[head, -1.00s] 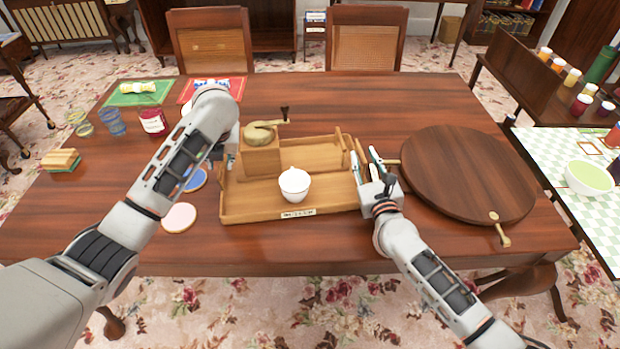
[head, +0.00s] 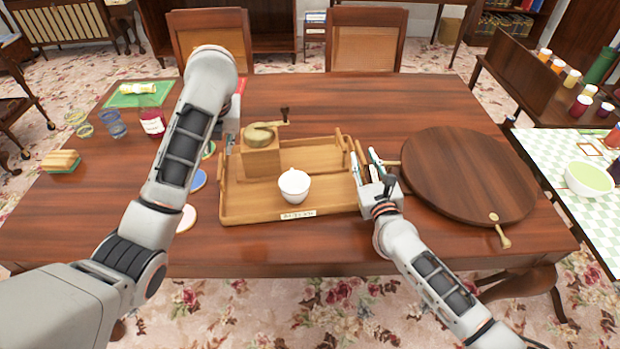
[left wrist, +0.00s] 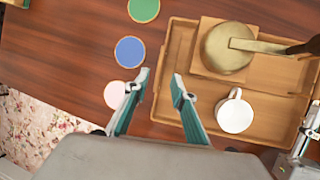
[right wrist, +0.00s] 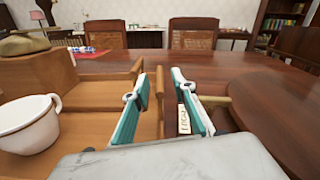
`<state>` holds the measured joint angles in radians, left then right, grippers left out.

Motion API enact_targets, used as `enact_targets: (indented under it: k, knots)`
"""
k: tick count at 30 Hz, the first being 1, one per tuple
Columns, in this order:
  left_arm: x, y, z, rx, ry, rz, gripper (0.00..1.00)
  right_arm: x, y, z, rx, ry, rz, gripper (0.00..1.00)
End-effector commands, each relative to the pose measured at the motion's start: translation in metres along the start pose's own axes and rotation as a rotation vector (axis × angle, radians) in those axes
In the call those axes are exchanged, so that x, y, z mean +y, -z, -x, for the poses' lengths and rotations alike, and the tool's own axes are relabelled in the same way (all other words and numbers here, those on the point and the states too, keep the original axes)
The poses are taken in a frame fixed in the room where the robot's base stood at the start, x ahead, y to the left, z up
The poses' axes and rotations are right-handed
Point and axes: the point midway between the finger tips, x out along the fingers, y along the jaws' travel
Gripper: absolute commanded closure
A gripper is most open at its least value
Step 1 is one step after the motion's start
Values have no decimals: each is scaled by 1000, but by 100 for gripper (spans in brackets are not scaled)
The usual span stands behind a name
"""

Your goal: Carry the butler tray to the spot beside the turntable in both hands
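The wooden butler tray (head: 335,205) lies on the table, carrying a box-shaped grinder (head: 262,155) and a white cup (head: 294,186). The cup also shows in the left wrist view (left wrist: 235,113). The round wooden turntable (head: 468,175) lies to the tray's right. My left gripper (head: 230,138) is just off the tray's left end, partly hidden by its arm; in the left wrist view (left wrist: 162,85) its fingers are apart and empty. My right gripper (head: 366,165) is at the tray's right end. In the right wrist view (right wrist: 170,85) its fingers are apart, with the tray's end handle between them or just beyond.
Pink (left wrist: 115,95), blue (left wrist: 130,52) and green (left wrist: 143,10) coasters lie left of the tray. Glasses (head: 112,124), a red jar (head: 152,122) and sponges (head: 61,161) stand further left. A side table with a green bowl (head: 589,178) stands right.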

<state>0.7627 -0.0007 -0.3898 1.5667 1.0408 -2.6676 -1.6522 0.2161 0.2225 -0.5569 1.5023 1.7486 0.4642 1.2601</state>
Motion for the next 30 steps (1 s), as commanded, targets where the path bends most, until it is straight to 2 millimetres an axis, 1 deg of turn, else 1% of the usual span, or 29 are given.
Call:
enact_targets:
  k: [1, 4, 8, 11, 14, 21, 24, 27, 30]
  knots:
    - [-2, 0, 5, 1, 5, -1, 75, 0, 0, 0, 0, 0, 0, 74]
    - [-1, 0, 12, 1, 3, -1, 75, 0, 0, 0, 0, 0, 0, 74]
    - [0, 0, 16, 1, 1, -1, 75, 0, 0, 1, 0, 0, 0, 74]
    - [0, 0, 17, 1, 1, 0, 75, 0, 1, 8, 1, -1, 0, 74]
    - [0, 0, 17, 1, 0, -1, 75, 0, 1, 23, 1, 0, -1, 74]
    - [0, 0, 17, 1, 0, -1, 75, 0, 2, 72, 3, -1, -1, 74]
    - [0, 0, 17, 1, 0, -1, 75, 0, 1, 90, 1, -1, 0, 74]
    - [0, 0, 17, 1, 0, -1, 75, 0, 1, 105, 2, 0, 0, 74]
    - [0, 0, 17, 1, 0, -1, 75, 0, 0, 114, 1, 0, -1, 74]
